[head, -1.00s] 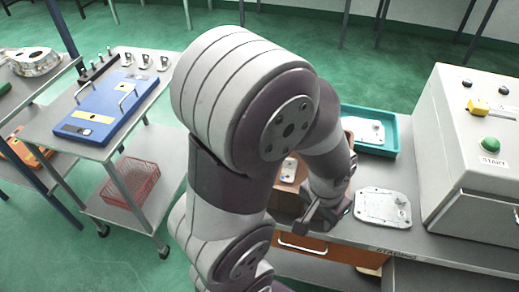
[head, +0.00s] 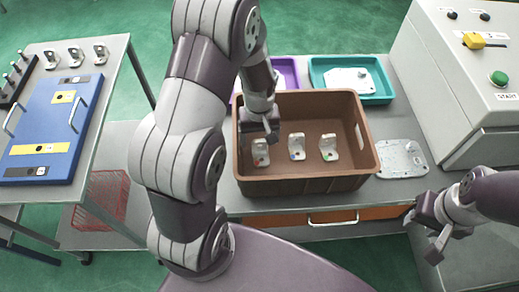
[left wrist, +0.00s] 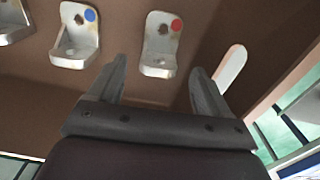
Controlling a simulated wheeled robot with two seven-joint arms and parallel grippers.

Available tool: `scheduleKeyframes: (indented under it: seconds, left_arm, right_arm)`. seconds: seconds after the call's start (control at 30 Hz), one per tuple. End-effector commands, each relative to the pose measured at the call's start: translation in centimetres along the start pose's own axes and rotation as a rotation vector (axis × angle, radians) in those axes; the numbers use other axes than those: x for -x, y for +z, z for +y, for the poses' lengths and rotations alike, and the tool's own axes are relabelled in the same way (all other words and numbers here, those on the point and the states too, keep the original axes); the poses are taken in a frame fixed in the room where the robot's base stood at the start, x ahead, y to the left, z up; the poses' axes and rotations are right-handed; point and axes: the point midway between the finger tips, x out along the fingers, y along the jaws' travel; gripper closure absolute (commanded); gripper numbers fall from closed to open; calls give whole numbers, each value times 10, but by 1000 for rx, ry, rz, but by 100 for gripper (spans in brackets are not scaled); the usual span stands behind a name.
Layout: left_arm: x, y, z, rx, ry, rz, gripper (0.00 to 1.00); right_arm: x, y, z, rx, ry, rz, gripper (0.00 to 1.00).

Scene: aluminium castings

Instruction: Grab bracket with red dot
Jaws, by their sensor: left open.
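The bracket with the red dot (head: 260,153) is a small pale metal angle piece standing at the left in a brown crate (head: 368,152). It also shows in the left wrist view (left wrist: 158,58), with its dot on the upright plate. My left gripper (head: 259,138) is open and empty, just above this bracket and partly in front of it in the head view. In the left wrist view my fingers (left wrist: 160,85) are apart, with the bracket beyond their tips, seemingly not touching. My right gripper (head: 424,232) looks open and empty, outside the crate at the right.
A blue-dot bracket (head: 297,147) and another bracket (head: 328,148) stand in the crate to the right. The crate walls surround my left gripper. A flat casting (head: 402,158), teal tray (head: 384,88), purple tray (head: 288,74) and grey START box (head: 440,85) are nearby.

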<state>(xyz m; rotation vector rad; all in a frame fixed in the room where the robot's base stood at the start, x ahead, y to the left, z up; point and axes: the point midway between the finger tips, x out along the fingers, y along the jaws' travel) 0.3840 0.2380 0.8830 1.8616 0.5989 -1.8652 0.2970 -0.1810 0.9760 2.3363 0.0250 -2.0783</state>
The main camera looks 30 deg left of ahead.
Motion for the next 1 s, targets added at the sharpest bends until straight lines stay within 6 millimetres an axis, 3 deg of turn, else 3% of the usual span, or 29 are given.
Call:
scheduleKeyframes:
  seconds: [0.2, 0.47, 0.67, 1.0]
  left_arm:
    - [-38, 1, 0, -1, -2, -3, 21]
    - [-43, 1, 1, -2, 0, 0, 21]
    - [-43, 1, 1, -2, 0, 0, 81]
    - [-39, 0, 1, -2, 1, 1, 81]
  right_arm:
    - [1, 0, 0, 0, 0, 0, 60]
    - [1, 0, 0, 0, 0, 0, 60]
    - [1, 0, 0, 0, 0, 0, 60]
    - [1, 0, 0, 0, 0, 0, 60]
